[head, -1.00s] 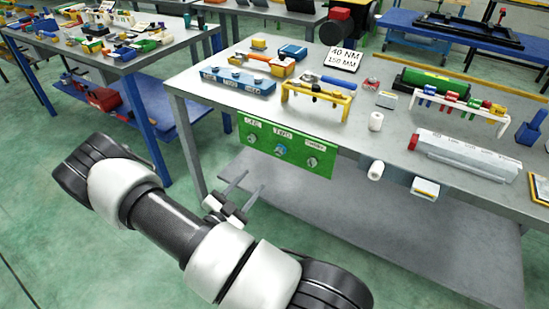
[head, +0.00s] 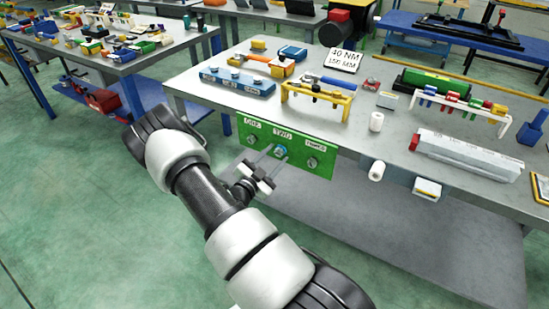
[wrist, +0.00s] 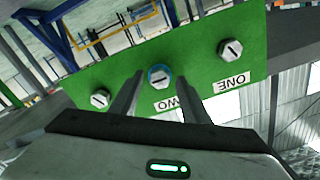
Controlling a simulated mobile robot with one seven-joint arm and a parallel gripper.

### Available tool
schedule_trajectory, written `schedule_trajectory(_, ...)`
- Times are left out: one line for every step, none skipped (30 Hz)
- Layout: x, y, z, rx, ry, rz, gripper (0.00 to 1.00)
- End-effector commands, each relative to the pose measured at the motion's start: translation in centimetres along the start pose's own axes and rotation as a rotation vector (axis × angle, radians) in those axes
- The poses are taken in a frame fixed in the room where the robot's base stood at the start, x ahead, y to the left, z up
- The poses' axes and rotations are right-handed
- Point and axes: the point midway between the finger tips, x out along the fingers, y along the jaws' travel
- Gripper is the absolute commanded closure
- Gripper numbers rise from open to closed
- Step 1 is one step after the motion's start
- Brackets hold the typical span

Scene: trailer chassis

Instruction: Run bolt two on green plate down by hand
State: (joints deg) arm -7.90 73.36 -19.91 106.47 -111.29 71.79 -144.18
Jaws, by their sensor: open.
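The green plate (head: 322,171) hangs upright on the front edge of the workbench and carries three bolts with labels. Bolt two (head: 280,151) is the middle one, with a blue ring around its head. In the wrist view bolt two (wrist: 159,76) shows a dark line across its face. My gripper (head: 268,153) is open in front of the plate. In the wrist view its fingers (wrist: 160,88) point at the plate, one on each side of bolt two's line of approach. I cannot tell whether they reach the bolt head. The label below bolt two is partly hidden by a finger.
Bolt one (wrist: 230,50) and bolt three (wrist: 100,98) sit at either side. The workbench (head: 385,150) holds a yellow rack (head: 318,95), a blue block (head: 237,81) and a 40 NM sign (head: 343,60). A white roll (head: 376,171) sticks out right of the plate.

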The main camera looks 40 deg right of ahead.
Motion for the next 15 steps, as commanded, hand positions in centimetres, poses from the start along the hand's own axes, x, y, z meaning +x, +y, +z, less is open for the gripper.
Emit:
schedule_trajectory(0.01,-0.01,-0.02,0.000,0.000,0.000,0.58)
schedule_trajectory(0.00,-0.01,-0.02,0.000,0.000,0.000,0.58)
schedule_trajectory(0.00,0.00,-0.02,0.000,0.000,0.000,0.58)
schedule_trajectory(-0.01,0.00,-0.02,0.000,0.000,0.000,0.58)
schedule_trajectory(-0.01,0.00,-0.02,0.000,0.000,0.000,0.63)
schedule_trajectory(-0.01,0.01,-0.02,0.000,0.001,0.000,0.70)
schedule_trajectory(-0.02,0.01,-0.02,0.000,0.001,0.000,0.75)
schedule_trajectory(-0.02,0.01,-0.02,0.000,0.001,0.000,0.80)
schedule_trajectory(-0.02,0.01,-0.03,0.000,0.001,0.000,0.86)
schedule_trajectory(-0.03,0.01,-0.02,0.000,0.001,0.000,0.92)
schedule_trajectory(-0.03,0.01,-0.02,0.000,0.001,0.000,0.97)
schedule_trajectory(-0.03,0.01,-0.03,0.000,0.001,0.000,0.99)
schedule_trajectory(-0.03,0.00,-0.03,0.000,0.001,0.000,0.99)
schedule_trajectory(-0.03,0.00,-0.03,0.001,0.001,0.000,0.99)
schedule_trajectory(-0.04,0.00,-0.03,0.003,0.001,0.000,0.99)
